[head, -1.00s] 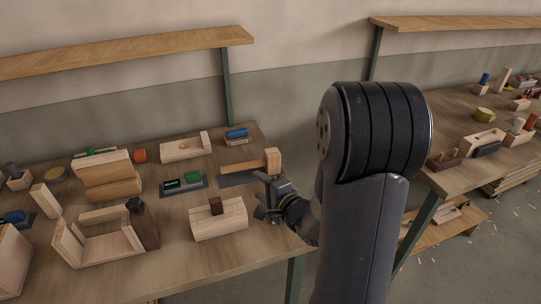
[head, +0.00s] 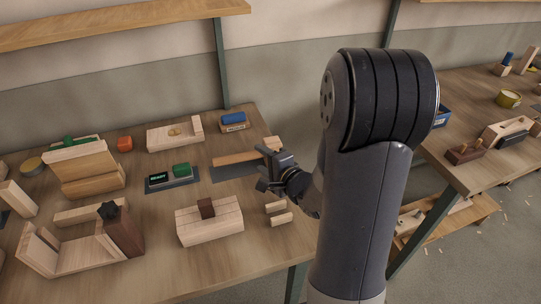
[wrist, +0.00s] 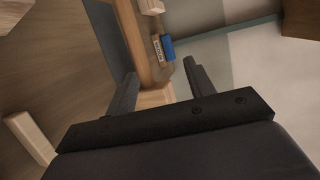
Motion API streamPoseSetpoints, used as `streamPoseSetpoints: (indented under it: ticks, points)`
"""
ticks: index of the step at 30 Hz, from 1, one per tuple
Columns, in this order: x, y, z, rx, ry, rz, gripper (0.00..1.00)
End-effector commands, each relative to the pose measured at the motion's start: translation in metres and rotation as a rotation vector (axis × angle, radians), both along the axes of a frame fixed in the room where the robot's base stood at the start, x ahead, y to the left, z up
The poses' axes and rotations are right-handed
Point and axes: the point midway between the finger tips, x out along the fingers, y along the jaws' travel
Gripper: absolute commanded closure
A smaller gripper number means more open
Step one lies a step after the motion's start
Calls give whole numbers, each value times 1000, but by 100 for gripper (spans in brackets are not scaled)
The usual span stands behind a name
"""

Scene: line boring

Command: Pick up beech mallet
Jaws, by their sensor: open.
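The beech mallet (head: 235,158) lies on a dark grey mat (head: 228,174) near the right end of the left bench. Its handle points left, and its pale head (head: 272,142) is partly hidden behind my gripper (head: 264,169). My gripper is open and empty, close to the head on its near right side. In the wrist view, my two fingers (wrist: 160,68) stand apart, with the pale mallet head (wrist: 155,97) showing between them and the brown handle (wrist: 143,40) running up beyond. I cannot tell whether either finger touches the mallet.
A blue-topped block (head: 234,119) stands behind the mallet. A green-topped block on a dark plate (head: 172,182) is to the left. A wooden block with a dark knob (head: 209,222) and small wood pieces (head: 277,213) lie in front. A second bench (head: 455,140) stands right.

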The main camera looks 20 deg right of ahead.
Motion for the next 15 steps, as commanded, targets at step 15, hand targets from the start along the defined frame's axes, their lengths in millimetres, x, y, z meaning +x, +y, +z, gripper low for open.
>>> streamPoseSetpoints:
  ticks: [15]
  points:
    - [4,1,-52,-1,0,1,49]
